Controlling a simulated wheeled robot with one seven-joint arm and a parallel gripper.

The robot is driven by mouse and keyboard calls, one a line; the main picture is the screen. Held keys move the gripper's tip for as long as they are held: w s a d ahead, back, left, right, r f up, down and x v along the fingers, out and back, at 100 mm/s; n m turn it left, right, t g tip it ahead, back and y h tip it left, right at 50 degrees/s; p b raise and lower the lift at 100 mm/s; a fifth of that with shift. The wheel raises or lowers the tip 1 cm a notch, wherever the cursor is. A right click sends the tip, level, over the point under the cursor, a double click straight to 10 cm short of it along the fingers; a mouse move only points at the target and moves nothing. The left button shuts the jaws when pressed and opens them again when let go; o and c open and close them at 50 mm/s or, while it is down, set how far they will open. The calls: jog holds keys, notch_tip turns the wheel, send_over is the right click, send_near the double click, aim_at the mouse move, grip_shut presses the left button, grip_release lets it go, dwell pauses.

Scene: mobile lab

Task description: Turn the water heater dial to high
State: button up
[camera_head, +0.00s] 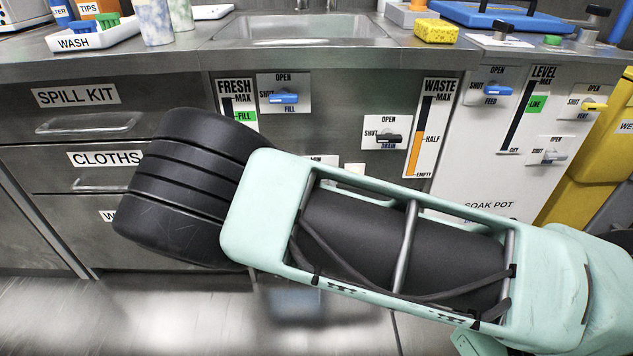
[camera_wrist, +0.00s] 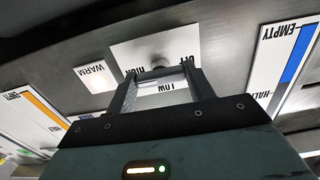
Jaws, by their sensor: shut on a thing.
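In the wrist view, which is upside down, my gripper (camera_wrist: 158,80) is at a white dial plate (camera_wrist: 137,50) on the steel cabinet front. A WARM lamp panel (camera_wrist: 92,77) glows pale beside the plate. In the head view my arm hides the gripper and dial; only the plate's top edge (camera_head: 323,159) shows.
Above my arm are the FRESH gauge (camera_head: 237,100), a blue fill valve (camera_head: 284,97), a black drain valve (camera_head: 388,137) and the WASTE gauge (camera_head: 433,125). The sink (camera_head: 300,27) is above them. Drawers (camera_head: 80,125) are left, and the soak pot panel (camera_head: 487,185) is right.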

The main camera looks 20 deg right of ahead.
jog(key=shift+f, duration=0.1)
jog(key=o, duration=1)
jog(key=p+v, duration=0.4)
jog(key=v, duration=1.3)
jog(key=shift+s, duration=0.2)
